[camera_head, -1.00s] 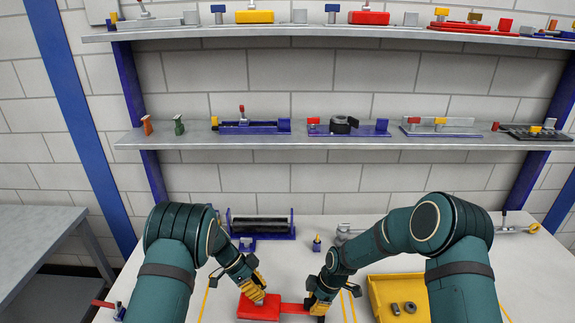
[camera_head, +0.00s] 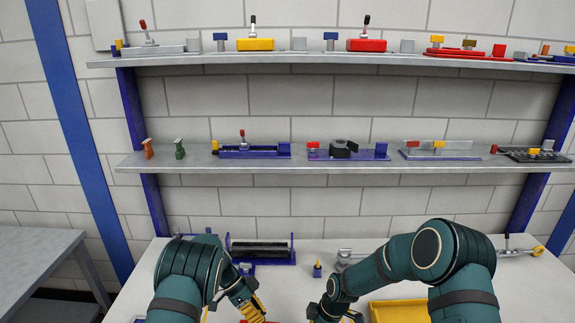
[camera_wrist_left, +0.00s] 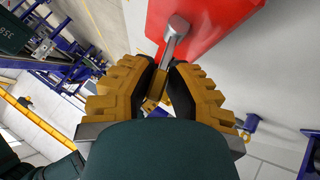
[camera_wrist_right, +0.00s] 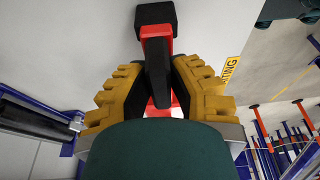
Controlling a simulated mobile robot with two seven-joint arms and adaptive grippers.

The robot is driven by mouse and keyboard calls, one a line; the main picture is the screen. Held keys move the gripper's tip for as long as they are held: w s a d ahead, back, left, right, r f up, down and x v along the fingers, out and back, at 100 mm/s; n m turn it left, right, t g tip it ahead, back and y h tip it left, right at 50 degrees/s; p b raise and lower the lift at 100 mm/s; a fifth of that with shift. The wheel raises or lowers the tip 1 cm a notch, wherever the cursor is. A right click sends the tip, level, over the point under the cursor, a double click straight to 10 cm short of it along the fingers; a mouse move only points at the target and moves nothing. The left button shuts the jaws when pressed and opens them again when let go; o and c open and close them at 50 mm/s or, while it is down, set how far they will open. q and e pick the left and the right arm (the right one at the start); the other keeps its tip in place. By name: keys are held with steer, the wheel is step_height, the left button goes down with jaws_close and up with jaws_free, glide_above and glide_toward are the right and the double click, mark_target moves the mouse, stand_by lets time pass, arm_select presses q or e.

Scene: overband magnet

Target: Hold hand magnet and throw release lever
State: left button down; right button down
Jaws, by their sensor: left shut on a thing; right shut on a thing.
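The red block of the hand magnet (camera_wrist_left: 215,22) fills the top of the left wrist view, with a grey lever (camera_wrist_left: 176,32) rising from it. My left gripper (camera_wrist_left: 158,80) is shut on this lever, whose lower end is partly hidden between the fingers. In the right wrist view, my right gripper (camera_wrist_right: 160,75) is shut on a black grip (camera_wrist_right: 157,62) on the magnet's red handle (camera_wrist_right: 161,32). In the head view, my left gripper (camera_head: 254,308) and right gripper (camera_head: 320,312) are low in the frame, and the magnet is almost wholly cut off.
A blue frame with a dark roller (camera_head: 260,247) and a small blue piece with a yellow top (camera_head: 317,268) stand behind the grippers. A yellow bin (camera_head: 398,312) is at right. Two shelves of fixtures hang behind, the lower shelf (camera_head: 340,165) clear above the arms.

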arm_select(q)
steer(key=shift+w+a, duration=0.1)
steer(key=shift+w+f+n+g, duration=0.15)
steer(key=shift+w+n+g, duration=0.15)
steer(key=shift+g, duration=0.4)
steer(key=shift+w, duration=0.1)
steer(key=shift+f, duration=0.1)
steer(key=c, duration=0.9)
jaws_free()
steer(key=shift+w, duration=0.1)
